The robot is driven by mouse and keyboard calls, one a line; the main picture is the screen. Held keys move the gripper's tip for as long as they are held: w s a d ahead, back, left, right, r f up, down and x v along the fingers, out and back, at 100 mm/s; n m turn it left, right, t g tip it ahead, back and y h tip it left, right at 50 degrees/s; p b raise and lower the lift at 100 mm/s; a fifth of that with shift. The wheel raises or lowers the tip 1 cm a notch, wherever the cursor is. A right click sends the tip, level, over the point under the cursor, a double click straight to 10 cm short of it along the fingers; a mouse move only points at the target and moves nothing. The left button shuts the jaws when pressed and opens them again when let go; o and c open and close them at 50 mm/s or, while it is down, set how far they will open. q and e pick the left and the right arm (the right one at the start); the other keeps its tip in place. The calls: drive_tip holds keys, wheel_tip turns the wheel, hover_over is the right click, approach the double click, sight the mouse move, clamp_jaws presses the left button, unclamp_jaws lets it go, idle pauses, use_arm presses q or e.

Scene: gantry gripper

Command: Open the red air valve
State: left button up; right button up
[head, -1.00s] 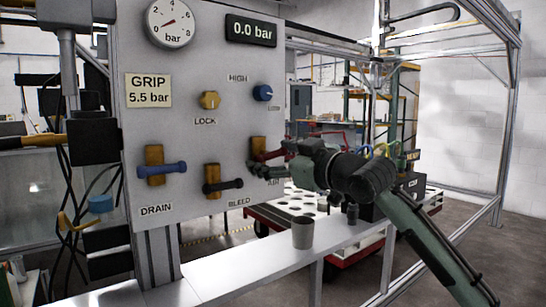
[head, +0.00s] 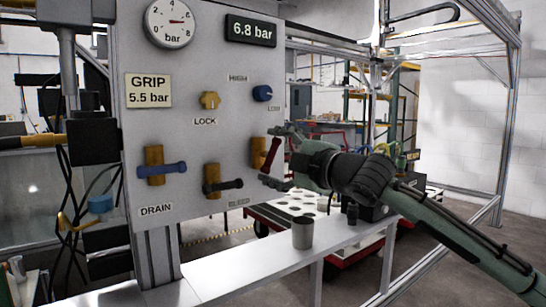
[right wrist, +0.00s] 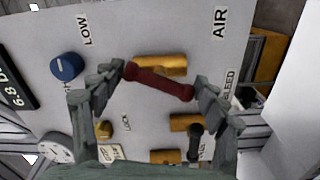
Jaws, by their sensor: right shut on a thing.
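The red air valve handle (head: 271,156) is on the right edge of the grey panel (head: 225,135), in front of its brass body (head: 257,150). It stands nearly upright, slightly tilted, and crosses the brass body at an angle in the right wrist view (right wrist: 160,82). My right gripper (head: 276,158) is shut on the handle, one finger at its upper end and one at its lower end. The digital display (head: 250,31) reads 6.8 bar and the dial gauge (head: 169,22) needle points right. My left gripper is not in view.
A blue drain handle (head: 175,168) and a dark bleed handle (head: 225,186) lie level on the panel. A yellow lock knob (head: 209,100) and a blue knob (head: 262,93) sit above. A grey cup (head: 303,233) stands on the ledge below.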

drive_tip(key=n, duration=0.5)
drive_tip(key=shift+n, duration=0.4)
idle(0.3)
drive_tip(key=o, duration=0.9)
